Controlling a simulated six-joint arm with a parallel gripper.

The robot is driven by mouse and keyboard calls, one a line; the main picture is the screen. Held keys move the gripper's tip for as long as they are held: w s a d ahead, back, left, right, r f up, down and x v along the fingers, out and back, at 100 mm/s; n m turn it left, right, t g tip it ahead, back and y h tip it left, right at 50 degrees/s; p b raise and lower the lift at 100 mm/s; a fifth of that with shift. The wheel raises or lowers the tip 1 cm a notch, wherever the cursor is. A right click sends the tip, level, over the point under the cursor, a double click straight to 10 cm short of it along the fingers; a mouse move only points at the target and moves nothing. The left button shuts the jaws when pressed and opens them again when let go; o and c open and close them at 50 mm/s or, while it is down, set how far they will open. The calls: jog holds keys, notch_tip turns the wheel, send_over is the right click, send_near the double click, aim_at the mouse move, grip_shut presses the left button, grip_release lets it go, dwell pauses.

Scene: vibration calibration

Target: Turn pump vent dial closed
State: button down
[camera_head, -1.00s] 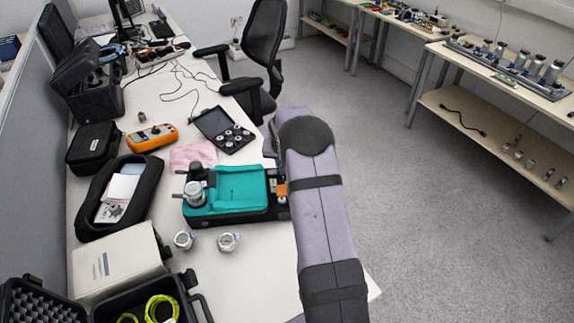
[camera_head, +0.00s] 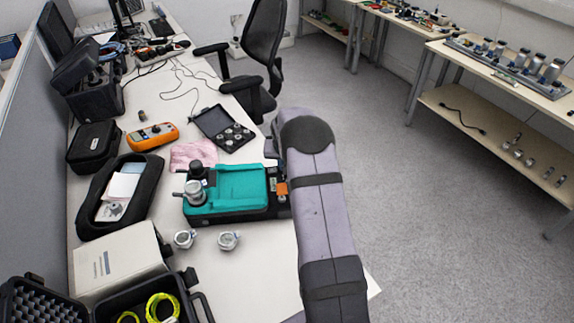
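The pump unit is a teal-topped device (camera_head: 236,187) with a black base, lying on the white bench. A silver cylindrical fitting (camera_head: 194,194) and a black knob (camera_head: 197,172) stand at its left end. An orange part (camera_head: 282,188) shows at its right end, beside my arm. I cannot tell which part is the vent dial. My grey-purple arm covers the bench to the right of the pump. My gripper is hidden behind the arm, so its fingers and any contact with the pump do not show.
Two small silver fittings (camera_head: 228,240) stand in front of the pump. A pink cloth (camera_head: 193,154), an open black case (camera_head: 223,128) and an orange meter (camera_head: 152,136) lie behind it. A black tray (camera_head: 150,190) and a white binder (camera_head: 122,262) are to the left.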

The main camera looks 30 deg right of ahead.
jog(key=n+y, duration=0.1)
jog(key=n, duration=0.2)
jog(key=shift+s+d+t, duration=0.1)
jog(key=shift+d+t, duration=0.05)
jog(key=shift+t, duration=0.15)
jog(key=n+b, duration=0.1)
jog(key=b, duration=0.1)
jog(key=n+y+b, duration=0.1)
jog(key=n, duration=0.1)
jog(key=shift+d+f+b, duration=0.15)
jog(key=shift+f+b, duration=0.15)
jog(key=shift+b, duration=0.1)
jog(key=n+y+b, duration=0.1)
jog(key=n+b, duration=0.1)
jog(key=shift+r+n, duration=0.15)
jog(key=shift+n, duration=0.25)
jog(key=shift+d+r+n+y+b, duration=0.15)
jog(key=shift+n+y+b, duration=0.65)
jog(key=shift+n, duration=0.4)
jog(key=c, duration=1.9)
grip_release()
jog(key=shift+o, duration=0.2)
